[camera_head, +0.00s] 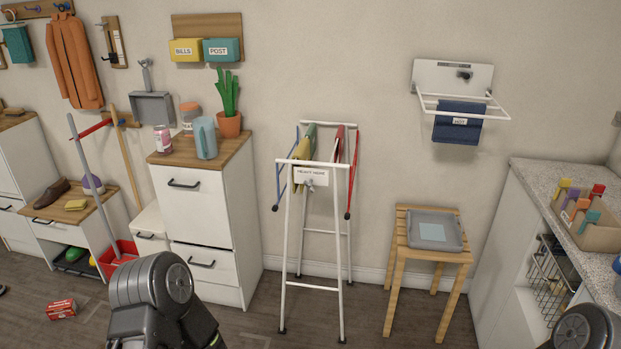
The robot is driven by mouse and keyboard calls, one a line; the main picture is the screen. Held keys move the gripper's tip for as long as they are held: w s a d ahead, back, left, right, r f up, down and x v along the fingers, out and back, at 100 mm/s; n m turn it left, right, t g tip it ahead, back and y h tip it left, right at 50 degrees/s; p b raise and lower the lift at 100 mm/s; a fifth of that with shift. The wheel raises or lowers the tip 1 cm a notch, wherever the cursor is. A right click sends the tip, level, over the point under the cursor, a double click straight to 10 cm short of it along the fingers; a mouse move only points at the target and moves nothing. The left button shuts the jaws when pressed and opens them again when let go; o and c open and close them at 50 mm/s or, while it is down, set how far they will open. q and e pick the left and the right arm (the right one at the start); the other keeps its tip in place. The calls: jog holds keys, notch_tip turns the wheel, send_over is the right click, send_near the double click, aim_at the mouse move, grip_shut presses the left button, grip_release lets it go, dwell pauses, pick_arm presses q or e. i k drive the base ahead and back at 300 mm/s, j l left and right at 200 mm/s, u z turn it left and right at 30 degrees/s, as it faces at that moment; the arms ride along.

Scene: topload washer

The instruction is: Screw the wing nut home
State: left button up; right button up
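A white folding drying rack (287,225) stands upright against the wall in the middle of the view. A small white label (311,175) with dark lettering is on its front. A small grey metal part (309,187) sits just below the label; it may be the wing nut, but it is too small to tell its shape or how far it is screwed in. Only grey links of my arms show at the bottom left and bottom right corner. Neither gripper is in view, and both arms are well apart from the rack.
A wooden stool (435,255) with a grey tray-like item (435,231) stands right of the rack. A white drawer cabinet (193,210) stands left of it. A wall-mounted rack (452,78) holds a blue towel (458,123). A counter (545,185) bounds the right. A red box (61,309) lies on the floor.

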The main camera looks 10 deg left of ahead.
aim_at(309, 185)
jog(key=i+j, duration=0.35)
jog(key=j, duration=0.15)
jog(key=i+j, duration=0.3)
jog(key=j, duration=0.2)
